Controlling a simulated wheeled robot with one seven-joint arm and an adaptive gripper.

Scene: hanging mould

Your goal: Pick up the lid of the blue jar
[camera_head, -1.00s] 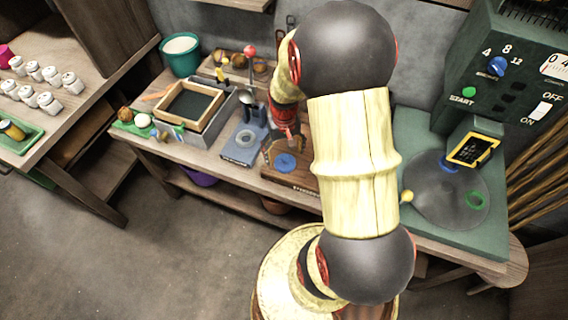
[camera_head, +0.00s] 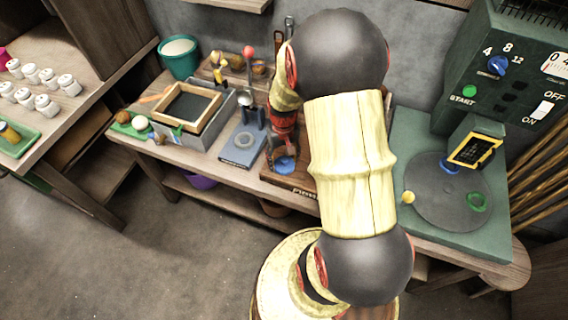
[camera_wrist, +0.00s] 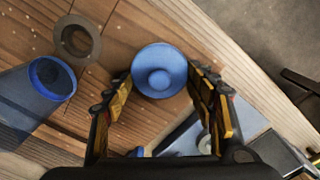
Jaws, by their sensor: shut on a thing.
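The lid of the blue jar is a round blue disc (camera_wrist: 159,58) with a small raised knob. In the wrist view it sits between the fingertips of my gripper (camera_wrist: 160,78), which is shut on it. In the head view the lid (camera_head: 284,164) shows below my gripper (camera_head: 283,150), over the wooden board. I cannot tell whether the lid still touches the board. A blue jar (camera_wrist: 45,88) with an open mouth stands to the left in the wrist view. The jar is hidden behind my arm in the head view.
A grey ring (camera_wrist: 77,40) lies on the board near the jar. A blue-grey press (camera_head: 244,142) stands close on the left, and a framed tray (camera_head: 190,107) beyond it. A green machine with a round plate (camera_head: 445,190) is on the right.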

